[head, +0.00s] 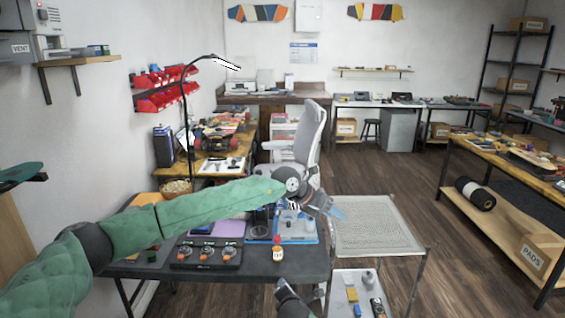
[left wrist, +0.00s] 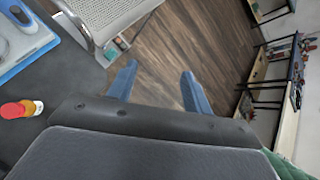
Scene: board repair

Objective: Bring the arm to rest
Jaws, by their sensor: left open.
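My left arm crosses the head view from the lower left, in a green sleeve. My left gripper (head: 335,211) is at its end, past the right edge of the dark workbench (head: 300,262), beside the perforated metal stand. In the left wrist view the two blue fingers of my left gripper (left wrist: 159,70) stand wide apart, with only wooden floor between them. It holds nothing. A dark part at the bottom of the head view may be my right gripper; it is cut off and its jaws cannot be made out.
The perforated stand (head: 375,225) and a grey chair (head: 308,135) are close by. Open floor (head: 400,175) lies beyond the stand.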

